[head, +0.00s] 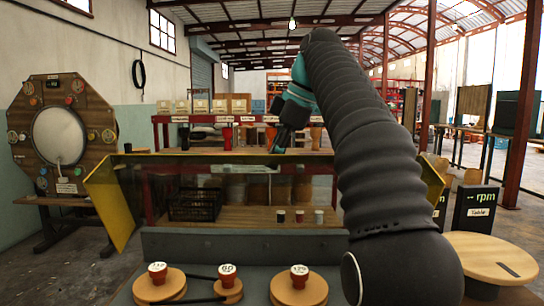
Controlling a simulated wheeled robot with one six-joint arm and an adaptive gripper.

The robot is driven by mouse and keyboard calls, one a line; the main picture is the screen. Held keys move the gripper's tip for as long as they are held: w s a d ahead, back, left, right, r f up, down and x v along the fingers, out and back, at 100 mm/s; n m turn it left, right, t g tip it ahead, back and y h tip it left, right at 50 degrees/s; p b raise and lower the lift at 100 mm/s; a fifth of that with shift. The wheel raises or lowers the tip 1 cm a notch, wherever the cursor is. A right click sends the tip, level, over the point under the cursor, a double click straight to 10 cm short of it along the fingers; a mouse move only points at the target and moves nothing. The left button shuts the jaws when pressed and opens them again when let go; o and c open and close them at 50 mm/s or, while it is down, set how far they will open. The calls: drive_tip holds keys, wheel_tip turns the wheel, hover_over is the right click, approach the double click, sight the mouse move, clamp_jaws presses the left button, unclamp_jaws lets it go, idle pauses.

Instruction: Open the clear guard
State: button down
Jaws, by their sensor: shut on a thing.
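The clear guard (110,204) is a see-through panel with yellow sides, spanning the middle of the head view behind the grey front ledge. A dark bar runs along its top edge. My gripper (278,148), teal and black, reaches down from my arm to this top edge, right of the middle. Its fingers look closed at the edge, but they are small and dark, and the exact contact is hard to see. Through the panel a wooden shelf with several small cups (299,216) shows.
Wooden discs with red-and-white knobs (157,273) (299,276) stand in front. A black crate (194,204) shows beyond the guard. Goblet-shaped drums (226,137) stand on the red rack behind. A round wooden table (490,256) and rpm sign (476,209) are at right.

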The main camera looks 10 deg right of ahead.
drive_tip(key=shift+w+d+f, duration=0.1)
drive_tip(key=shift+d+f, duration=0.05)
drive_tip(key=shift+f, duration=0.15)
drive_tip(key=c, duration=1.1)
unclamp_jaws()
drive_tip(key=shift+d, duration=0.1)
drive_tip(key=shift+c, duration=0.2)
drive_tip(key=shift+a+r, duration=0.15)
drive_tip(key=shift+a, duration=0.05)
drive_tip(key=shift+r, duration=0.15)
